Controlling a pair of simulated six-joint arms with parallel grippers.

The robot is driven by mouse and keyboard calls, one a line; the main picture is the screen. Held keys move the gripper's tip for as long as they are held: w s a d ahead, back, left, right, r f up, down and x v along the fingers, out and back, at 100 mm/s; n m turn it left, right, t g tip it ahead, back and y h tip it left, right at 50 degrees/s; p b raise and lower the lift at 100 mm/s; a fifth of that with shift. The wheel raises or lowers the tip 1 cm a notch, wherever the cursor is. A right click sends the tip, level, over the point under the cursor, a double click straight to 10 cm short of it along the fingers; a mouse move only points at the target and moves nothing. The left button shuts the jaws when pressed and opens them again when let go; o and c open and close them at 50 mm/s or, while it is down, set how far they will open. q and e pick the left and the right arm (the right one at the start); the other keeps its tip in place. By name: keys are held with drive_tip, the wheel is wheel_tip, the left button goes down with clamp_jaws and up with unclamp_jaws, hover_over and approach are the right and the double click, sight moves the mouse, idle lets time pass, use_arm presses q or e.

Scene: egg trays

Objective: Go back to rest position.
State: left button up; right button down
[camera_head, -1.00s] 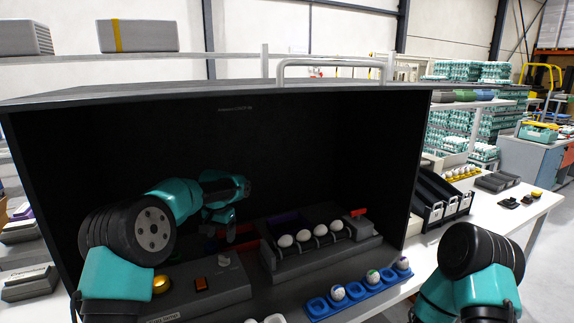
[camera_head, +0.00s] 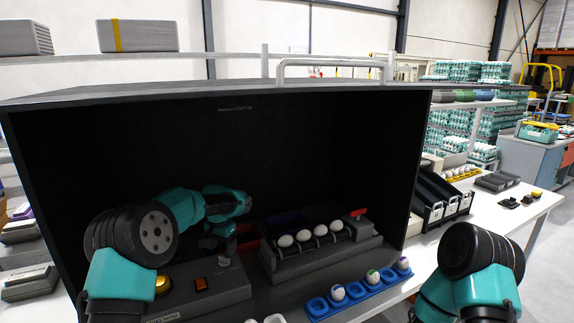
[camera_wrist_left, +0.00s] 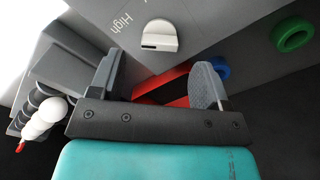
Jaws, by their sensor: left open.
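My left arm reaches into the black booth. Its gripper (camera_head: 220,247) is open and points down near the white knob (camera_head: 223,260) at the back of the grey control box. In the left wrist view, the two fingers (camera_wrist_left: 155,82) stand wide apart with nothing between them. The white knob (camera_wrist_left: 160,36) with the word "High" beside it lies beyond the fingers, apart from them. My right arm (camera_head: 475,262) shows at the lower right, outside the booth; its gripper is not in view.
A grey roller unit (camera_head: 300,263) holds several white eggs. A blue egg tray (camera_head: 318,308) lies in front. Booth walls enclose my left arm.

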sight(224, 257)
use_arm(q)
wheel_tip(224, 257, up, 6)
idle(0.4)
wheel_tip(224, 257, down, 10)
drive_tip(key=shift+f, duration=0.1)
drive_tip(key=shift+n, duration=0.3)
idle(0.4)
idle(0.6)
